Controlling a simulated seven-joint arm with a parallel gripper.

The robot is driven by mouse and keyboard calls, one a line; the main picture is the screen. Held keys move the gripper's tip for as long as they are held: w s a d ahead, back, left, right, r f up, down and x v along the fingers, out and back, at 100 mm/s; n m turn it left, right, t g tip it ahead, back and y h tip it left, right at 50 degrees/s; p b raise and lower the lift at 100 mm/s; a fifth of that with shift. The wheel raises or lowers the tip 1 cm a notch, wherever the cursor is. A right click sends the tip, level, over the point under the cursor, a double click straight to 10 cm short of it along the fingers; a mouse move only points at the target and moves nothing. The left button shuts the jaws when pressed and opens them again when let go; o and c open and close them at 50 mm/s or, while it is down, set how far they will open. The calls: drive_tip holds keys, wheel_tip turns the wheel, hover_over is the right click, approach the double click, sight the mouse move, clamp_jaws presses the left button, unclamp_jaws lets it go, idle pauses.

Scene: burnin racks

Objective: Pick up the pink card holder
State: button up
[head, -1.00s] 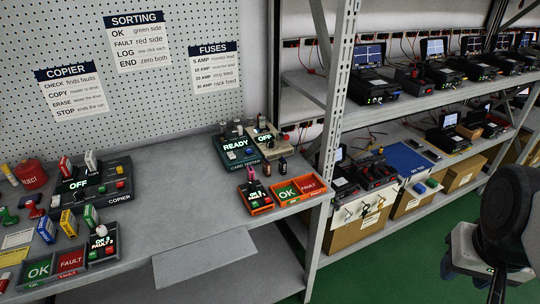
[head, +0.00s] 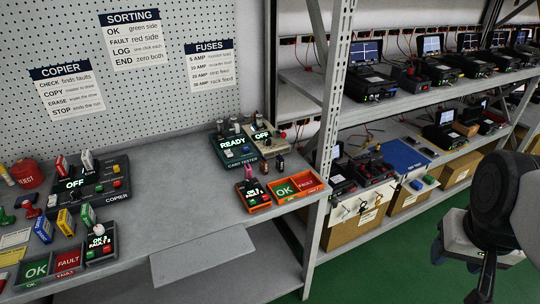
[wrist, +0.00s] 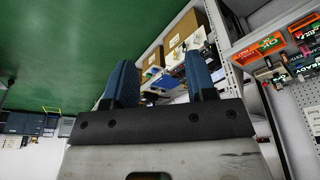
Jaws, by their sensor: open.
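A small pink upright piece (head: 248,171), which looks like the pink card holder, stands at the back of a small dark and orange device (head: 254,194) on the grey bench. It is too small to tell its exact shape. My gripper (head: 456,258) is at the far right of the head view, over the green floor and well away from the bench. In the wrist view the two blue fingers (wrist: 158,82) are spread apart with nothing between them.
An orange OK/FAULT tray (head: 318,178) sits right of the device, and the card tester (head: 240,163) stands behind. The copier (head: 116,182) is further left. A metal rack post (head: 325,130) rises at the bench's right end. The bench middle is clear.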

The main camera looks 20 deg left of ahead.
drive_tip(key=w+a+n, duration=0.2)
drive_tip(key=w+a, duration=0.7)
drive_tip(key=w, duration=0.5)
drive_tip(key=n+y, duration=0.3)
drive_tip(key=n, duration=0.3)
hover_over(248, 166)
drive_tip(key=s+d, duration=0.1)
drive_tip(key=s, duration=0.1)
drive_tip(key=shift+t, duration=0.4)
drive_tip(key=f, duration=1.7)
drive_tip(key=shift+w+d, duration=0.2)
drive_tip(key=shift+f, duration=0.1)
drive_tip(key=shift+x, duration=1.2)
